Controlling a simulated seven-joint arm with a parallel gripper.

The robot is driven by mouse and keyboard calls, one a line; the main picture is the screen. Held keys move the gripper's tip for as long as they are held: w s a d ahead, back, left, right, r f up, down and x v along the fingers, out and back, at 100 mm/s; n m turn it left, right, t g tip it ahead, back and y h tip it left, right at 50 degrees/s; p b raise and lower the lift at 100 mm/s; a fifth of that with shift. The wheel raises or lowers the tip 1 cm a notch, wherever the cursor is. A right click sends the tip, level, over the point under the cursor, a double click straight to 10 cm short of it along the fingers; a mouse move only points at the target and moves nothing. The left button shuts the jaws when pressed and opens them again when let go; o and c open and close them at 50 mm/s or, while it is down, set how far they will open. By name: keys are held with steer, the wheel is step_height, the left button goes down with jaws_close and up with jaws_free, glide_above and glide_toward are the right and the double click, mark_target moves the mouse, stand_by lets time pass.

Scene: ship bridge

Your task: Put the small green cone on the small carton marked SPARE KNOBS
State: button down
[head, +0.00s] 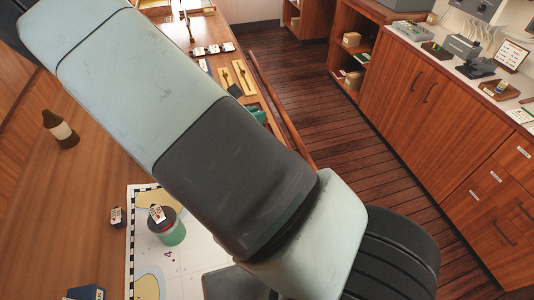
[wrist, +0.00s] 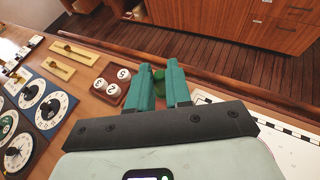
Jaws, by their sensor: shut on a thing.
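My gripper (wrist: 158,72) has teal fingers, with a small green piece (wrist: 158,77) between them, mostly hidden by the fingers. It looks like the small green cone. The gripper is over the wooden table near its raised edge, beside a brown tray of white knobs. In the head view only part of my teal fingers (head: 258,115) shows past my arm. Small cartons stand in the open shelf across the floor, one higher (head: 351,39) and one lower (head: 353,80). Their markings are too small to read, so I cannot tell which is SPARE KNOBS.
The brown tray (wrist: 125,71) is close left of the fingers. Brass pieces on yellow plates (wrist: 75,62) and round dials (wrist: 47,109) lie farther left. A chart (head: 195,262) with a green-and-dark round container (head: 171,236) is on the table. A brown bottle (head: 62,130) stands left.

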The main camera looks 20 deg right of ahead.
steer(key=s+r+m+g+h, duration=0.1)
steer(key=s+r+m+g, duration=0.15)
steer(key=s, duration=0.55)
steer(key=shift+n, duration=0.25)
steer(key=f, duration=0.3)
steer(key=d+f, duration=0.1)
steer(key=shift+s+f, duration=0.15)
steer(key=shift+s, duration=0.2)
steer(key=shift+t, duration=0.35)
steer(key=shift+a+f, duration=0.1)
steer(key=shift+f, duration=2.5)
steer(key=shift+f, duration=0.15)
steer(key=c, duration=1.1)
jaws_free()
steer(key=shift+o, duration=0.2)
